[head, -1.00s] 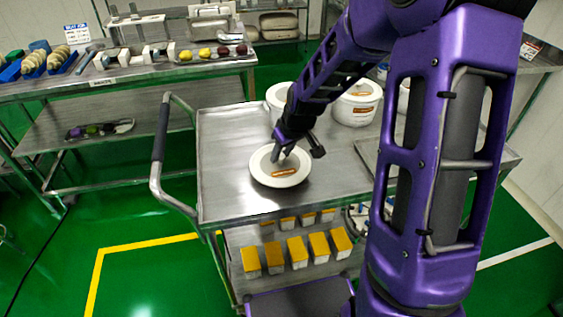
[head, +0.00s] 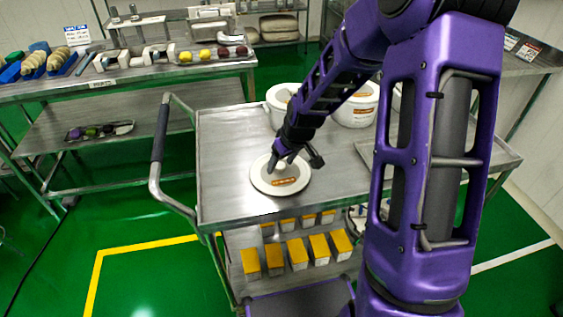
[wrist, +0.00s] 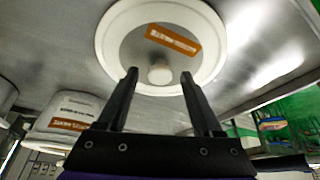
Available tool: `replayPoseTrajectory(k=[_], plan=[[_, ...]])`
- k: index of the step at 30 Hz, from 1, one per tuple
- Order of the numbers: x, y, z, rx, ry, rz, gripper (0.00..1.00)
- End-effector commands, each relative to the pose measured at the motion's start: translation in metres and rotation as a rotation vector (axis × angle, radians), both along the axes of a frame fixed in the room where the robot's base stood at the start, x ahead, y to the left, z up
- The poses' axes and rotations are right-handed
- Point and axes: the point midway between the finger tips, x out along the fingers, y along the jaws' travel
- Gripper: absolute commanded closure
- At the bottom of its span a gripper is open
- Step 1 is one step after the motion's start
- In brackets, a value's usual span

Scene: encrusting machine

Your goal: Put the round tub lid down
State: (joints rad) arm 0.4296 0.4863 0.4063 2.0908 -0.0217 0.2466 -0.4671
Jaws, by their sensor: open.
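The round tub lid (head: 290,183) is white with a grey middle, an orange label and a small knob. It lies on the top of the metal cart (head: 225,150), near its front edge. In the wrist view the lid (wrist: 112,40) lies ahead of the fingers, with its knob (wrist: 160,74) between and just beyond the fingertips. My gripper (head: 291,163) is over the back part of the lid. In the wrist view my gripper (wrist: 158,76) has its two fingers apart, with a gap between each finger and the knob.
White tubs (head: 355,108) with orange labels stand at the back of the cart; one also shows in the wrist view (wrist: 65,118). A tray (head: 366,150) lies to the right. Several yellow-topped boxes (head: 297,252) are on the lower shelf. The cart top left of the lid is clear.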

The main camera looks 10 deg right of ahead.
Motion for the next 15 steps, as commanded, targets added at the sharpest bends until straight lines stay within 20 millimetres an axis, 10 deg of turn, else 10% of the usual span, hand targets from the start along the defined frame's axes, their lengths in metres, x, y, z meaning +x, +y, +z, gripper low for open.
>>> replayPoseTrajectory(k=[15], plan=[[-0.029, -0.013, 0.082, -0.002, -0.004, -0.004, 0.33]])
